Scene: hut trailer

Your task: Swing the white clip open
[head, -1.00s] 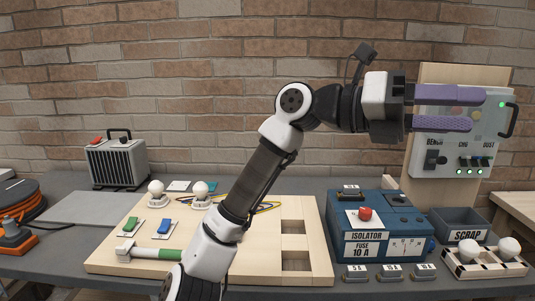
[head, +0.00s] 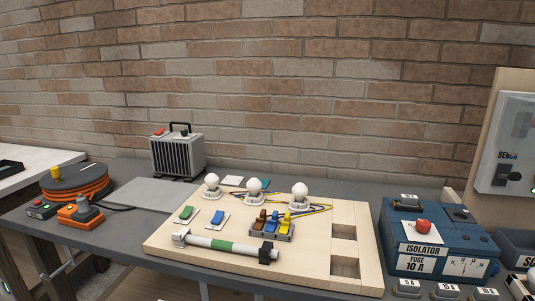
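The white clip (head: 181,237) sits at the left end of a pale tube (head: 205,242) with a green band, near the front edge of the wooden board (head: 300,273). A black clip (head: 268,251) sits at the tube's right end. The white clip is small here, and I cannot tell whether it is closed over the tube. My gripper is out of view, and no part of my arm shows near the board.
The board carries three white bulbs (head: 254,187), a green switch (head: 187,214), a blue switch (head: 216,218) and a block with coloured levers (head: 271,225). A blue isolator box (head: 432,240) stands right, a grey heater (head: 177,153) behind, an orange cable reel (head: 75,182) left.

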